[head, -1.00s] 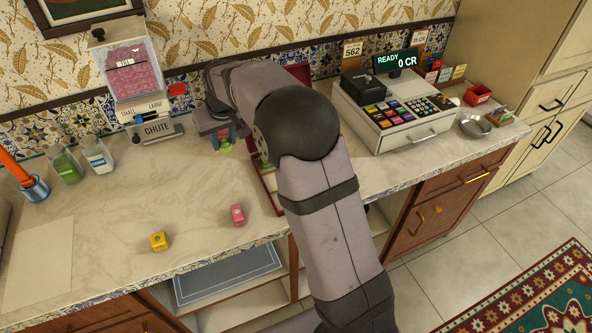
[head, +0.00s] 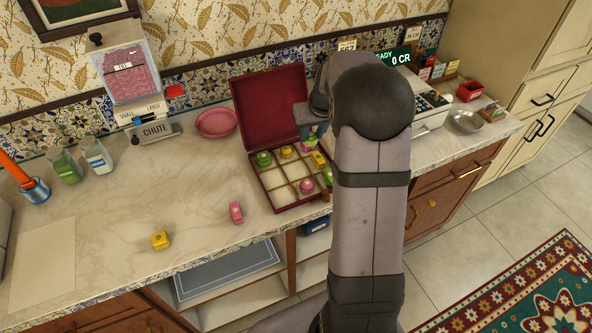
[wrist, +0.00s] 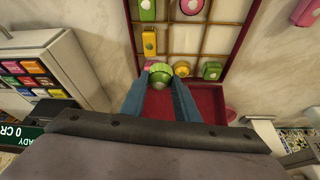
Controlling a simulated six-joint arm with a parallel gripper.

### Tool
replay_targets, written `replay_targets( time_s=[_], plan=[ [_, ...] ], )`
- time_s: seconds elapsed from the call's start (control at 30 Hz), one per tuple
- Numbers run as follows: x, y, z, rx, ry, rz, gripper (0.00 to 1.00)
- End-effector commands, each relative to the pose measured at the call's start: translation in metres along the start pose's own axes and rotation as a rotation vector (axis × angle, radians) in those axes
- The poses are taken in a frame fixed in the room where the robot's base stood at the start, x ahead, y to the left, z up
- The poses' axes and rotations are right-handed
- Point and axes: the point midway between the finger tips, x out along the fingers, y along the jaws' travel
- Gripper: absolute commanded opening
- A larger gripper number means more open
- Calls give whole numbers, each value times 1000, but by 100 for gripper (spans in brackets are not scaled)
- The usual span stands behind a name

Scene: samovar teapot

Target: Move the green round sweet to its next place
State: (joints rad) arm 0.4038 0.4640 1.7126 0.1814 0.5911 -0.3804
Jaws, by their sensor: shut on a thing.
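In the wrist view my gripper (wrist: 160,82) is shut on the green round sweet (wrist: 161,77), which shows between the blue fingertips. In the head view my gripper (head: 310,133) is over the back right of the open red box (head: 268,188); the held sweet is hard to make out there. A pink sweet (wrist: 151,65) shows partly behind the held one in the wrist view. The box's gold dividers form compartments. They hold a yellow round sweet (head: 286,151), a green sweet (head: 264,159), a yellow block (head: 318,158), a green block (head: 328,175) and a pink round sweet (head: 306,186).
The box's raised lid (head: 262,108) stands behind the compartments. A pink plate (head: 216,122) lies to its left. A pink sweet (head: 236,212) and a yellow sweet (head: 160,240) lie on the counter. The cash register (head: 432,110) is to the right.

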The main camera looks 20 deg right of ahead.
Motion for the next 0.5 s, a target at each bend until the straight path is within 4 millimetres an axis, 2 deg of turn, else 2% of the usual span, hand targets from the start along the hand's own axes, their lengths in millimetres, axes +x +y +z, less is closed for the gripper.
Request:
replay_targets(
  time_s=[0.33,0.5],
  plan=[
    [-2,-30,6,-386,-3,-165,7],
    [-4,-38,6,-601,-4,-254,7]
  ],
)
